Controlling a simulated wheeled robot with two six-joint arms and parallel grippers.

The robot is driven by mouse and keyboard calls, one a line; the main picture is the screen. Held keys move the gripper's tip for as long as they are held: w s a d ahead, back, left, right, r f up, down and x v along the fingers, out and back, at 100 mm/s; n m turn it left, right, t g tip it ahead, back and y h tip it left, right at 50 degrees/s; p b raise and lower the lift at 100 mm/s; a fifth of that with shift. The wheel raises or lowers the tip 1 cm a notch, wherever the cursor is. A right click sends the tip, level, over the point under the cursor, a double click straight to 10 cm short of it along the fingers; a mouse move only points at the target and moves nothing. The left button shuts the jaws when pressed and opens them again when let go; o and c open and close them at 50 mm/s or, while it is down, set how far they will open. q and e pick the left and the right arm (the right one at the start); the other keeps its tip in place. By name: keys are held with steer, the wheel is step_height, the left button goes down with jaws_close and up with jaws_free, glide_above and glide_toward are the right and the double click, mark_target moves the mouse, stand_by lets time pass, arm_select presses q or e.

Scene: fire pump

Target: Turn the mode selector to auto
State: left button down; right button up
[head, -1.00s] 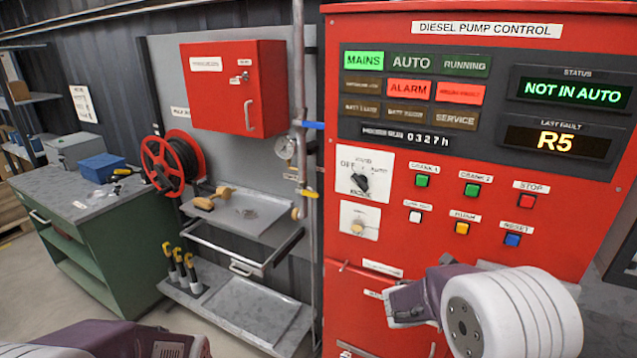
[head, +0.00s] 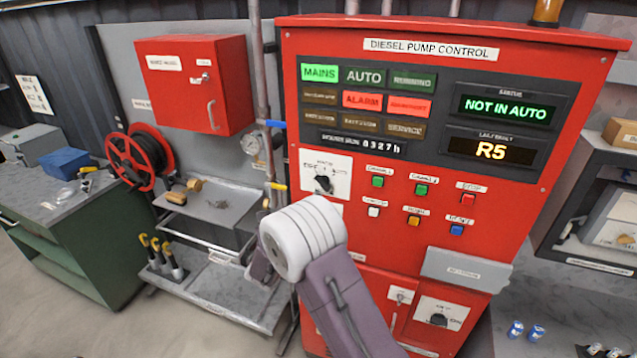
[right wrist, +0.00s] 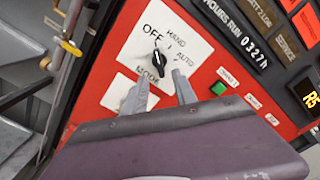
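The mode selector (head: 323,184) is a black knob on a white plate on the red diesel pump panel. In the right wrist view the knob (right wrist: 157,64) appears to point toward OFF; AUTO is printed to its right. My right gripper (right wrist: 158,92) is open, its two grey fingers apart and empty. The knob shows just beyond and between the fingertips; no contact is visible. In the head view my right arm stands in front of the panel's left edge, just below the selector. The status display (head: 507,108) reads NOT IN AUTO. My left gripper is not in view.
Several coloured push-buttons (head: 421,190) sit right of the selector. A smaller white plate (right wrist: 128,92) lies below it, partly behind a finger. A vertical pipe with a yellow-handled valve (right wrist: 70,47) runs along the panel's left edge. A grey box (head: 466,268) projects lower right.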

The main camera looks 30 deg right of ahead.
mark_target(321, 186)
steer(key=p+x, duration=0.4)
steer(key=x, duration=0.4)
steer(key=shift+r, duration=0.1)
steer(key=shift+w+d, duration=0.25)
steer(key=shift+d, duration=0.1)
steer(key=shift+a, duration=0.1)
jaws_close()
